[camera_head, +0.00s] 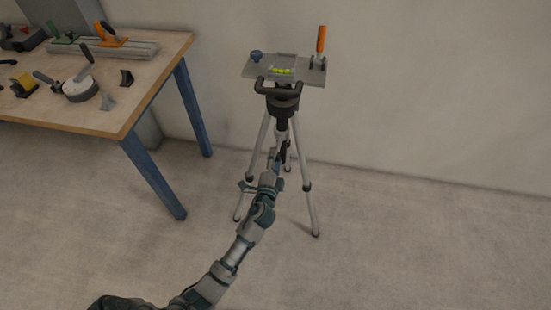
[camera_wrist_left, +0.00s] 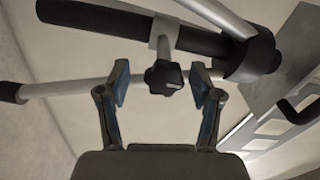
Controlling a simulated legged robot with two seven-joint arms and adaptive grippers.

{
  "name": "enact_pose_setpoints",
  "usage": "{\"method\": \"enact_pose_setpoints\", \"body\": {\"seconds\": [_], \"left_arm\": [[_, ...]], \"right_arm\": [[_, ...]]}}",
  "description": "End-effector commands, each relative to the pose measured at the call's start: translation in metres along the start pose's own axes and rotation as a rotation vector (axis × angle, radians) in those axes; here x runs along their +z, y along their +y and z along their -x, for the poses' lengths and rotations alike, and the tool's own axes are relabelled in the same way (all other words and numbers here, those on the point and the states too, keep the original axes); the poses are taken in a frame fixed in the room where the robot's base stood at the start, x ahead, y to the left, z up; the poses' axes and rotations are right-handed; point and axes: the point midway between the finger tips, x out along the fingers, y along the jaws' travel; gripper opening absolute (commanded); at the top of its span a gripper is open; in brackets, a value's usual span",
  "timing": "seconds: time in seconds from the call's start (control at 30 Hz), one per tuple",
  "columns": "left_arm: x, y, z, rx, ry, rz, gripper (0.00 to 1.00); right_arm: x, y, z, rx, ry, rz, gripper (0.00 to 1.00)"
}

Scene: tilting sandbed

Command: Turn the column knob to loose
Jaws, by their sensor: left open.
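The column knob (camera_wrist_left: 166,78) is a dark, lobed knob on a short grey stem. It joins the collar of the tripod's black centre column (camera_wrist_left: 120,24). My left gripper (camera_wrist_left: 161,82) is open, with one blue-padded fingertip on each side of the knob in the left wrist view. Gaps show between both pads and the knob; how deep the knob sits between them I cannot tell. In the head view, the left gripper (camera_head: 276,160) is at the tripod (camera_head: 310,197) below its head, and the knob is hidden or too small to make out. My right gripper is not in view.
A tilting plate (camera_head: 256,71) with a green level and an orange-handled lever tops the tripod. A wooden workbench (camera_head: 105,118) with clamps and tools stands at the left. The tripod's legs spread around the gripper. The floor at the right is clear.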

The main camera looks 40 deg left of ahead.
Motion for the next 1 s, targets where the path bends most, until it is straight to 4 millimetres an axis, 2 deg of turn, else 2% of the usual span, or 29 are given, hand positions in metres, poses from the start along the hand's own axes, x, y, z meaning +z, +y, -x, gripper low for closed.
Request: {"method": "enact_pose_setpoints", "body": {"seconds": [0.3, 0.5, 0.7, 1.0], "left_arm": [[0.002, 0.003, 0.066, 0.006, -0.002, 0.001, 0.65], [0.002, 0.004, 0.100, 0.007, -0.003, 0.001, 0.65], [0.003, 0.003, 0.113, 0.005, -0.004, 0.000, 0.65], [0.003, 0.004, 0.113, 0.005, -0.004, 0.000, 0.65]], "right_arm": [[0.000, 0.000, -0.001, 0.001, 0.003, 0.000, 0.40], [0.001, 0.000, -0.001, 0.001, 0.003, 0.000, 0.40], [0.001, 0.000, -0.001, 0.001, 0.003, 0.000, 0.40], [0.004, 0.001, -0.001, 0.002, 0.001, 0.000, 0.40]]}}
